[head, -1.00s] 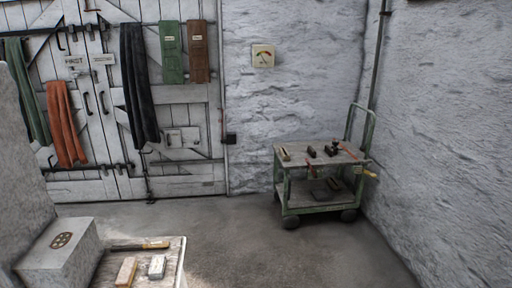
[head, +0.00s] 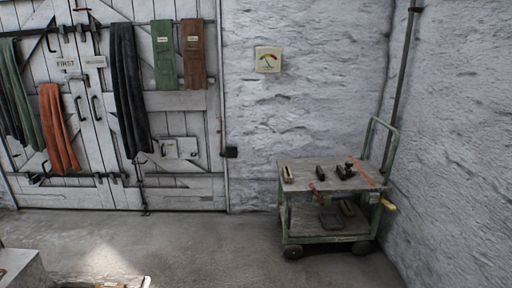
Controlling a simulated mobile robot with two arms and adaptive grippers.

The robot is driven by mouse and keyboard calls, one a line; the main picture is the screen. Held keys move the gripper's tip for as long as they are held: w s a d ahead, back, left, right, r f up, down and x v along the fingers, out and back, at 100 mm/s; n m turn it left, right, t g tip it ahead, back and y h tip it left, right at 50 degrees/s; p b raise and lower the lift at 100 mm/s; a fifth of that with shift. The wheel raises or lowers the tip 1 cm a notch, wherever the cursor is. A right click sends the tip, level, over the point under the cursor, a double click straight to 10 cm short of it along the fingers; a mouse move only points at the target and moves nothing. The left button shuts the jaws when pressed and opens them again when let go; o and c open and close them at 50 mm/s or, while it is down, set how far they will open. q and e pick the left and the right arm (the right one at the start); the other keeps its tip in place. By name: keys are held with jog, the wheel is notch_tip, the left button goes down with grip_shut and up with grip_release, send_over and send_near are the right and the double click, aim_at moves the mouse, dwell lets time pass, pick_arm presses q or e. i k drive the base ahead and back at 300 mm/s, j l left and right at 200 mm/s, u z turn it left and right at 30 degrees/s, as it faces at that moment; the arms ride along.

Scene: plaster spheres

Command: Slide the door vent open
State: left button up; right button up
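A pale double plank door (head: 90,140) fills the left of the head view. Low on its right leaf is a small framed panel (head: 180,148), which looks like the door vent. It is small at this distance, and I cannot tell whether its slide is open or shut. A dark cloth (head: 124,90) hangs just to its left. Neither of my grippers is in view.
A green trolley (head: 290,225) with tools on it stands right of the door against the wall. The edge of a grey block (head: 22,268) shows at bottom left. The floor (head: 200,245) before the door is clear.

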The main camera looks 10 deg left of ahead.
aim_at(169, 148)
jog(key=i+u, duration=0.25)
jog(key=i, duration=1.9)
